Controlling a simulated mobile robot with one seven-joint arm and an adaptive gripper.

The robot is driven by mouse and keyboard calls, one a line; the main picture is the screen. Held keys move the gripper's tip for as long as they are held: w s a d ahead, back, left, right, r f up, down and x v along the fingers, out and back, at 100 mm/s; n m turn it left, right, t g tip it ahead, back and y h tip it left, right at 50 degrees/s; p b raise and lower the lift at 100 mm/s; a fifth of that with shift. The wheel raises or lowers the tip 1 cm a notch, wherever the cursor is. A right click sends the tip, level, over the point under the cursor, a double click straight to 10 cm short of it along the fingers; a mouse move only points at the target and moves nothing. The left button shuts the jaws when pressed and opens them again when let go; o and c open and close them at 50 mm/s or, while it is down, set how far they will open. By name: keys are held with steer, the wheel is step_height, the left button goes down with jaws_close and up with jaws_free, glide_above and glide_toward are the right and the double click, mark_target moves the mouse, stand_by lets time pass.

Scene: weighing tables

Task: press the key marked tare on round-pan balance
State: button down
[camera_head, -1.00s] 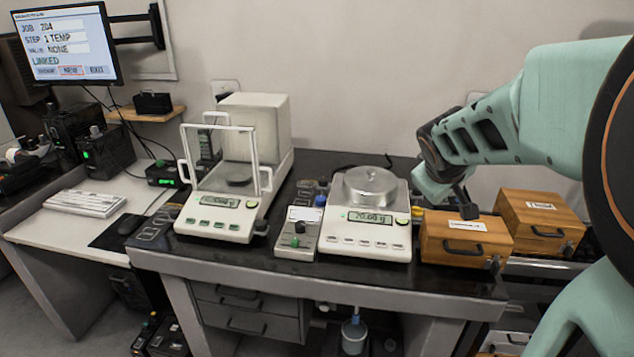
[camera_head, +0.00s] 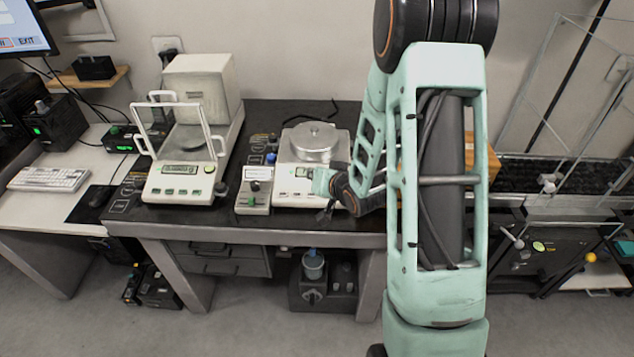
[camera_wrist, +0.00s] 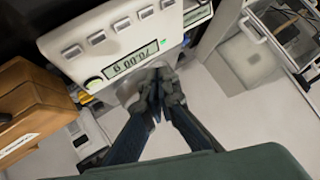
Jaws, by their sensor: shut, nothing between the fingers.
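The round-pan balance (camera_head: 284,180) is a white unit with a lidded metal pan (camera_head: 315,142) on top. It stands on the dark bench top, its right front hidden by my arm in the head view. The key labels are too small to read. My gripper (camera_wrist: 160,78) is shut and empty, its fingertips by the display's pan-side edge in the picture; contact cannot be told. It also shows in the head view (camera_head: 325,213).
A control box (camera_head: 253,197) with knobs stands left of the balance. A second balance (camera_head: 180,182) with a glass shield is further left. A wooden box (camera_wrist: 35,105) lies close beside the balance. Glass panels (camera_head: 560,80) rise at the right.

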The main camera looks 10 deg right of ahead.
mark_target(311, 195)
steer(key=shift+s+a+r+m+y+p, duration=0.3)
steer(key=shift+r+m+p, duration=0.1)
steer(key=shift+m, duration=0.3)
steer(key=shift+f, duration=0.1)
steer(key=f+b, duration=0.1)
steer(key=f, duration=0.1)
steer(key=w+f+b, duration=0.1)
steer(key=f+b, duration=0.1)
steer(key=f, duration=0.1)
steer(key=w+f+b, duration=0.1)
steer(key=f+b, duration=0.1)
steer(key=shift+d+f, duration=0.25)
steer(key=shift+w+f+b, duration=0.25)
steer(key=shift+f+b, duration=0.15)
steer(key=shift+b, duration=0.2)
steer(key=shift+f, duration=0.1)
stand_by(0.5)
steer(key=shift+w+d+f+b, duration=0.1)
steer(key=shift+f+b, duration=0.25)
steer(key=shift+b, duration=0.25)
steer(key=shift+w+f+b, duration=0.1)
steer(key=shift+f+b, duration=0.25)
steer(key=shift+b, duration=0.1)
stand_by(0.4)
steer(key=shift+r, duration=0.1)
steer(key=shift+s+r+p, duration=0.25)
steer(key=shift+r+p, duration=0.15)
steer(key=shift+r, duration=0.3)
